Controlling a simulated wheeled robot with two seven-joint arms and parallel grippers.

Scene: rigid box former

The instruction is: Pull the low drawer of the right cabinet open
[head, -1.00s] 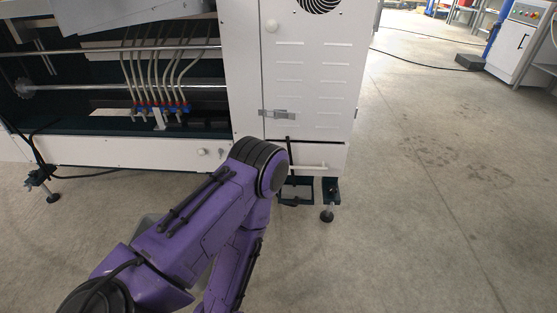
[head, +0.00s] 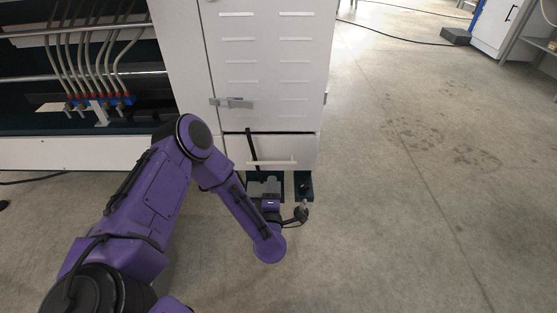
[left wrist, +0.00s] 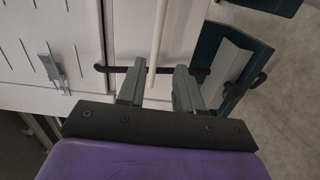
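The white right cabinet (head: 265,75) has a low drawer (head: 290,148) at its bottom, its front looking flush with the cabinet. A pale horizontal bar handle (head: 285,163) runs along the drawer front. In the left wrist view the handle (left wrist: 158,35) runs down the picture toward the gap between my fingers. My left gripper (left wrist: 158,88) is open, one finger on each side of the handle's line. I cannot tell whether either finger touches it. In the head view my left gripper (head: 264,186) is low at the drawer, partly hidden by its wrist. My right gripper is not in view.
A metal latch (head: 232,103) sits above. The floor (head: 400,220) to the right is clear.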

